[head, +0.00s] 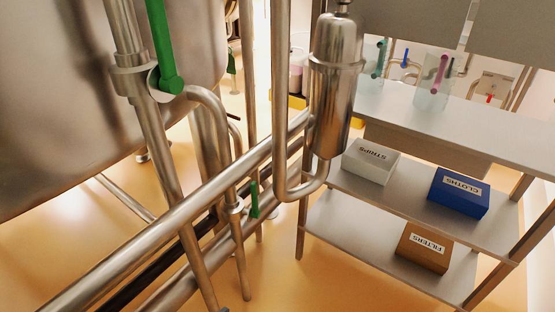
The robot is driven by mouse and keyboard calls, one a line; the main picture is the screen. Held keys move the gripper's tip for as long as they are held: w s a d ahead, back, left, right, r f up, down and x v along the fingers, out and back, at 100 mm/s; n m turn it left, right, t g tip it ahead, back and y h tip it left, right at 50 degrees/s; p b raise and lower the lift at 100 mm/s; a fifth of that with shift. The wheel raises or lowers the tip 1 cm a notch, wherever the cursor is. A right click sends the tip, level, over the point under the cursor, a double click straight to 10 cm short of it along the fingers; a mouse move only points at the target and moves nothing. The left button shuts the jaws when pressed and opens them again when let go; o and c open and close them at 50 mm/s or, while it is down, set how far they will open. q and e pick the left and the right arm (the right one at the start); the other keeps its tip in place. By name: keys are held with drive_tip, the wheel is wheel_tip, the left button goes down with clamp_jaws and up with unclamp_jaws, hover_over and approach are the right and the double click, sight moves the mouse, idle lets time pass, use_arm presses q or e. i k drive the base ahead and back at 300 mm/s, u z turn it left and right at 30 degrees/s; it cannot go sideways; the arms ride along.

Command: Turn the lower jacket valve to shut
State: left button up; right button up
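A long green valve handle (161,45) sits at the upper left on a steel pipe beside the large tank (75,90). It runs nearly upright, with its pivot at the lower end. A smaller green handle (254,200) sits lower, near the picture's middle, on a thin vertical pipe behind the slanting pipes. It also stands about upright, along its pipe. A further small green handle (231,63) shows behind, near the tank's right edge. No label tells which one is the lower jacket valve. Neither of my grippers is in view.
A shelf unit (430,125) holds white, blue and brown boxes (423,250). Open floor (345,275) lies below the canister.

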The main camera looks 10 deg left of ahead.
sight(256, 213)
drive_tip(key=z, duration=0.35)
drive_tip(key=k, duration=0.4)
drive_tip(key=z, duration=1.05)
drive_tip(key=i, duration=0.4)
drive_tip(key=u, duration=1.1)
drive_tip(key=i, duration=0.7)
drive_tip(key=u, duration=0.75)
